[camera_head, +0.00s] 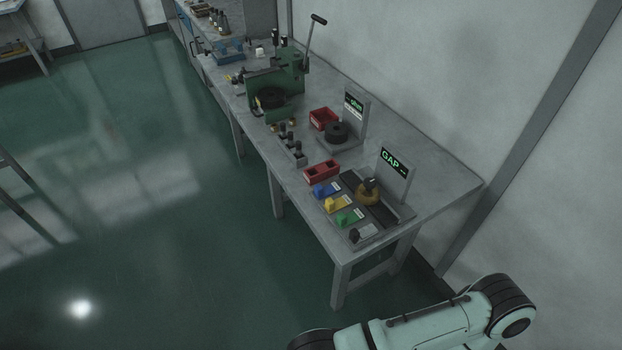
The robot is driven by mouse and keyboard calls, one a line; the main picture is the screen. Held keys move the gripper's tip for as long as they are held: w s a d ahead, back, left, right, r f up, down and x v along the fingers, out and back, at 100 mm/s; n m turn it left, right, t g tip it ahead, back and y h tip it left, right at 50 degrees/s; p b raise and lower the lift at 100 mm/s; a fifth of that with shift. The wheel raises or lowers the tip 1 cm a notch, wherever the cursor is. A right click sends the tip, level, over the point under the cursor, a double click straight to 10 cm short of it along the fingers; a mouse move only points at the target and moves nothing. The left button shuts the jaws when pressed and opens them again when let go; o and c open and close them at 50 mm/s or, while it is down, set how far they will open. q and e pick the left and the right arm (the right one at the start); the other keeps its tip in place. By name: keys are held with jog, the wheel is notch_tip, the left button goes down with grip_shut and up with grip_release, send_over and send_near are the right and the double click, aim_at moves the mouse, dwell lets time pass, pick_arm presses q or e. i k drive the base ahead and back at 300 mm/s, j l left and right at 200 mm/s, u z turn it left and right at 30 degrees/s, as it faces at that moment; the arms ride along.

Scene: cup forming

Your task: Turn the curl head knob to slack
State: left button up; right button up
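A green machine (291,82) with a long black-tipped lever (312,34) stands on the grey workbench toward its far part. A dark round part shows low on its front. I cannot tell which part is the curl head knob, or how it is set. Neither gripper is in view. Only a pale link of my arm shows at the bottom right, apart from the bench.
The workbench (441,190) runs along the right wall. It carries a GAP display (394,174), a second display (354,108), red bins (321,170) and a brass-coloured ring (368,193). The green floor (160,240) left of the bench is largely clear.

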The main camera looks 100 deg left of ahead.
aim_at(369, 184)
jog(key=u, duration=1.75)
